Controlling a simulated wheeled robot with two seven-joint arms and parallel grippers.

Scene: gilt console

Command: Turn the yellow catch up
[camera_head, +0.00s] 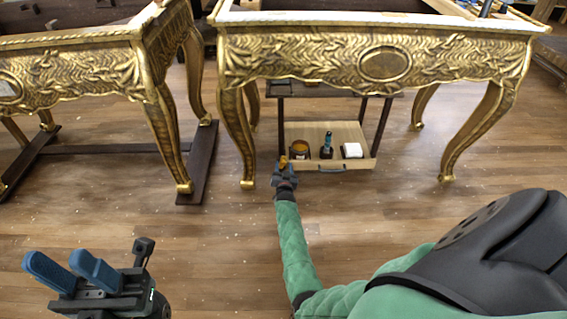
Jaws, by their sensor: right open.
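The small yellow catch (283,161) is at the left front corner of the pulled-out wooden drawer under the right gilt console. My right gripper (281,171) is right at the catch, with the arm reaching forward across the floor. It is open, and its fingers partly cover the catch. I cannot tell whether they touch it or which way the catch points. My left gripper (66,264) is at the lower left, far from the catch, with its two blue fingers apart and nothing between them.
The drawer (345,135) holds an amber jar (299,149), a dark bottle (326,147) and a white block (352,150). A grey handle (331,170) is on its front. The console's curved gold legs (237,140) flank it. Another gilt console (80,65) stands left. The wooden floor between is clear.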

